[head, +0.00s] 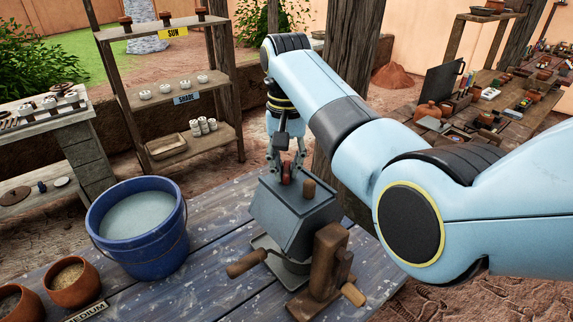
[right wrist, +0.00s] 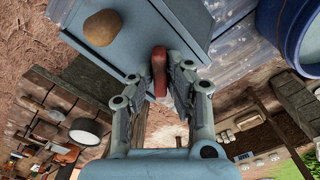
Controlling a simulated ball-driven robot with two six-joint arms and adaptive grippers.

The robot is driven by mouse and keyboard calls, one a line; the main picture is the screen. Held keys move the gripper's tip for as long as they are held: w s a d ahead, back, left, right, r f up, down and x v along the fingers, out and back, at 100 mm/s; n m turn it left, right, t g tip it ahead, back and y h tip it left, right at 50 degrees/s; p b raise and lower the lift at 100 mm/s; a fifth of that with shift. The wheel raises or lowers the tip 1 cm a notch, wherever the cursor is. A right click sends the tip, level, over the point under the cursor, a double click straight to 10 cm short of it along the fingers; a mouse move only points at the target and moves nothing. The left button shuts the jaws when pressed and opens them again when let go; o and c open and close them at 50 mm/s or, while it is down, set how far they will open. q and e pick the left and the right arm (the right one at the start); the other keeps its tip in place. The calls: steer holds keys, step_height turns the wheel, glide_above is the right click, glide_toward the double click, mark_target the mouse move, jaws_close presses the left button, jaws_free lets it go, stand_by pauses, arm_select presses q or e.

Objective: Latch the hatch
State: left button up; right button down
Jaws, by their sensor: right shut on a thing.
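A blue-grey metal hopper (head: 290,218) stands on the plank table, with a wooden knob (head: 309,188) on its top. The knob also shows in the right wrist view (right wrist: 102,27). A small red latch piece (right wrist: 159,68) sits at the hopper's edge; it shows small in the head view (head: 287,177). My right gripper (head: 287,168) comes down from above onto the hopper's far edge. Its fingers are shut on the red latch piece, one on each side. Whether the hatch is seated fully cannot be told. My left gripper is in neither view.
A wooden crank handle (head: 247,263) and a brown wooden block (head: 328,262) are at the hopper's near side. A blue bucket (head: 140,245) and clay pots (head: 73,287) stand to the left. Shelves (head: 175,98) stand behind. Bare planks lie between bucket and hopper.

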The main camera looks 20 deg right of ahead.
steer(key=m, duration=0.4)
steer(key=shift+m, duration=2.9)
steer(key=c, duration=1.3)
jaws_free()
